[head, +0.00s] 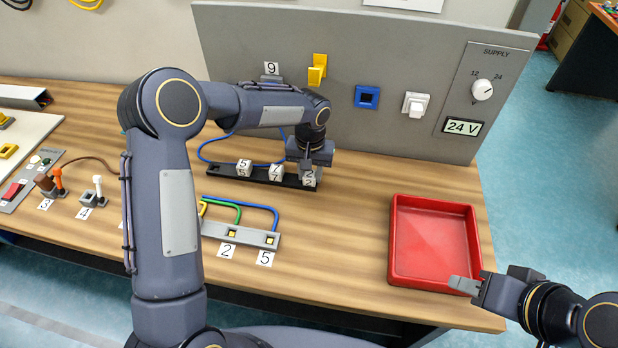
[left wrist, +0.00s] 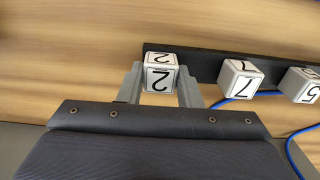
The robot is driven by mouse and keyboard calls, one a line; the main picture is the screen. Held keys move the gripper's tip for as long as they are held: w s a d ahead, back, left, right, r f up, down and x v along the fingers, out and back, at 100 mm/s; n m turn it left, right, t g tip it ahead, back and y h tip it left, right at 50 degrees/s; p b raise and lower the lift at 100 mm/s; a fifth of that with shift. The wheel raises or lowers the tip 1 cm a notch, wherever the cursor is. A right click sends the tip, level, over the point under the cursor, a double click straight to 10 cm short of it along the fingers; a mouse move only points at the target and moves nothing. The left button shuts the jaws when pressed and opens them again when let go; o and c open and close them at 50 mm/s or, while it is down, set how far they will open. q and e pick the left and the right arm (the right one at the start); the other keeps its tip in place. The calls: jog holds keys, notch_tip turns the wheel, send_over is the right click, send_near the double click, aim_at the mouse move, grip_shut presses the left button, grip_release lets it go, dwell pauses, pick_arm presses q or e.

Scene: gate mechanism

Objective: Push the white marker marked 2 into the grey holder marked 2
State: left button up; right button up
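The white marker marked 2 (head: 309,181) stands at the right end of a black rail; it also shows in the left wrist view (left wrist: 160,76). My left gripper (head: 308,165) is over it, with one finger on each side of the marker in the left wrist view (left wrist: 160,85). I cannot tell whether the fingers press on it or leave a small gap.
White markers 5 (head: 244,167) and 7 (head: 275,172) stand on the black rail (head: 225,171), left of marker 2. A holder marked 5 (head: 271,240) is beside holder 2. Coloured cables lie behind the strip. A red tray (head: 397,240) stands right; a grey panel (head: 400,60) stands behind.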

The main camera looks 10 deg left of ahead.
aim_at(310, 174)
pick_arm(q)
jog(key=c, duration=0.5)
jog(key=shift+r, duration=0.35)
jog(key=shift+r+p, duration=1.75)
jog(key=shift+r, duration=0.8)
